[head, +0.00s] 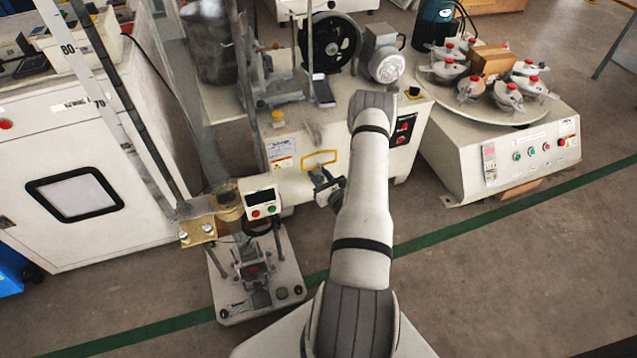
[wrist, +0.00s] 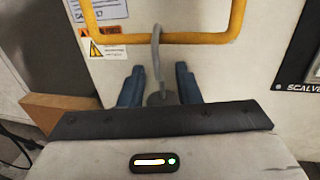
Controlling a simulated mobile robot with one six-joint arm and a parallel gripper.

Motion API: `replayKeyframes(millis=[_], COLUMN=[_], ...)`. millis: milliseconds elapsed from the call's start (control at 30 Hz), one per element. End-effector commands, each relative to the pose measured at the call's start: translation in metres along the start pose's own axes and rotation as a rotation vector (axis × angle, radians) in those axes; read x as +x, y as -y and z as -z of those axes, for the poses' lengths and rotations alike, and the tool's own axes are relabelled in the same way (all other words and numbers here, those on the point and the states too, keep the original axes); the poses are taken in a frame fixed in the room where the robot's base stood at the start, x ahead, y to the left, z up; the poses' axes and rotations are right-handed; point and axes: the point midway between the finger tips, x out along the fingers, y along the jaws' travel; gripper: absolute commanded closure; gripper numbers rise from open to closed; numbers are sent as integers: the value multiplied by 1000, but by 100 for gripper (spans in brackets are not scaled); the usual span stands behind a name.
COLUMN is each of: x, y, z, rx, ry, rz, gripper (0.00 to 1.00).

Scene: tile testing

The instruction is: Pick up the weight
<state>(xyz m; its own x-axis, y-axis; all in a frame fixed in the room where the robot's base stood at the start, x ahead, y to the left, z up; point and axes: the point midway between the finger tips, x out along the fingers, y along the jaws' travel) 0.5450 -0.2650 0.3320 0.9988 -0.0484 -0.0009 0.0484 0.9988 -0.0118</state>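A grey weight (wrist: 160,98) with a thin bent hook or wire rising from it shows in the wrist view. It lies between the two blue fingers of my gripper (wrist: 159,72). The fingers stand apart, with visible space between them and the wire. The lower part of the weight is hidden behind the dark edge of my gripper body. In the head view my gripper (head: 325,182) is beside the machine front, near the tester with the display; I cannot make out the weight there.
A yellow handle (wrist: 165,38) on a white machine panel is just beyond the fingers. In the head view, the drop tester's base (head: 230,300) stands below left of my gripper. A round table (head: 525,112) with several clamped pots is at the right. Floor at the lower right is clear.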

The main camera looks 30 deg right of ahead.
Motion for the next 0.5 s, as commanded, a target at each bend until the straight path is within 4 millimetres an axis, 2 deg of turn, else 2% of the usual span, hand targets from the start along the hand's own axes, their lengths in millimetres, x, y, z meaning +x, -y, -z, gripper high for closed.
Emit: replayKeyframes(millis=[133,333,500], x=[19,20,19], y=[1,2,3], z=[2,0,0], rx=[-1,0,0], ry=[1,0,0], rz=[2,5,5], gripper=[70,70,82])
